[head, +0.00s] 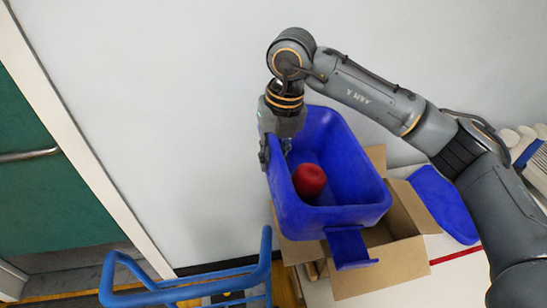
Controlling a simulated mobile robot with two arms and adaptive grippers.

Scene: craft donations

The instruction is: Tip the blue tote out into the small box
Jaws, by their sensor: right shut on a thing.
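The blue tote (345,168) is in the middle of the head view, above the small cardboard box (405,250). A red round thing (310,180) lies inside the tote, near its left side. My right gripper (276,150) is shut on the tote's left wall, with its fingers partly hidden by the rim. The tote looks slightly tilted, and a blue flap (350,247) sticks out at its front. The box's flaps are open, and the tote hides most of its opening. My left gripper is not in view.
A flat blue piece (443,205) lies on the white table (450,268) to the right of the box. A blue tubular rail (190,283) stands at the lower left. A green door (45,170) is at the far left, and a white wall is behind.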

